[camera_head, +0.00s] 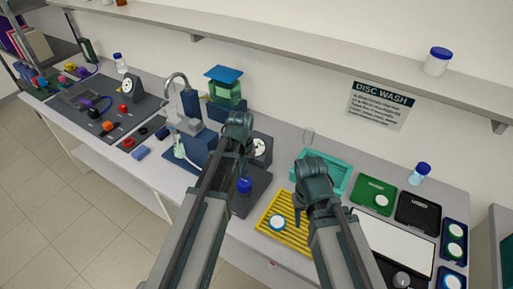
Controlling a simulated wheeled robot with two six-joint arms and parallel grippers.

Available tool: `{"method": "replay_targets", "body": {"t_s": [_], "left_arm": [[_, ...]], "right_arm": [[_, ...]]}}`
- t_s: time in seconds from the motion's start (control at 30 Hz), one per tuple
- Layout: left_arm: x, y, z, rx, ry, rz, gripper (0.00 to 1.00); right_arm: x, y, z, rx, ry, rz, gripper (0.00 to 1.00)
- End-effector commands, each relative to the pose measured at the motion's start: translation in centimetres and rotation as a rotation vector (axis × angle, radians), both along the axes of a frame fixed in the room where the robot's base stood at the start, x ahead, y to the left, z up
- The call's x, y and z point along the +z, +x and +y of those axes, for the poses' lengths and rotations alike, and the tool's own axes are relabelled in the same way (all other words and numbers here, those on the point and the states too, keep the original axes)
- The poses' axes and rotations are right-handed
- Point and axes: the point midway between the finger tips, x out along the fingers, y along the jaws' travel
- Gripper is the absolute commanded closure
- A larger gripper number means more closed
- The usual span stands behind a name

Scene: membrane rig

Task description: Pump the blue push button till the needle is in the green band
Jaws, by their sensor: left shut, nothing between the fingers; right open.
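The blue push button (244,185) sits on a dark base plate (254,201), just right of my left forearm. A white dial gauge (261,149) stands behind it, partly covered by my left gripper; its needle and green band are too small to read. My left gripper (238,122) is shut and empty, and in the picture it lies above the button and beside the gauge. It does not appear to touch the button. My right gripper (312,165) is open and empty, in front of the teal tray (337,188).
A yellow rack (270,233) holding a round disc lies right of the button. Green and black trays (374,190) stand further right. A tap and a blue stand with a green jar (225,91) are behind left. Another dial (131,86) stands on a left panel. A shelf runs above.

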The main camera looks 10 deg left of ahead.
Motion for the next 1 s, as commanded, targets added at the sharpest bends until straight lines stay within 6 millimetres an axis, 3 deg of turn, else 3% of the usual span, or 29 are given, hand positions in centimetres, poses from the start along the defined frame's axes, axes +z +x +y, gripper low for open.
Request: {"method": "replay_targets", "body": {"t_s": [0.57, 1.0], "left_arm": [[-0.1, 0.0, 0.0, 0.0, 0.0, 0.0, 1.0], [-2.5, 0.0, 0.0, 0.0, 0.0, 0.0, 1.0]], "right_arm": [[-0.2, 0.0, 0.0, 0.0, 0.0, 0.0, 0.5], [-2.5, 0.0, 0.0, 0.005, -0.001, 0.0, 0.5]]}}
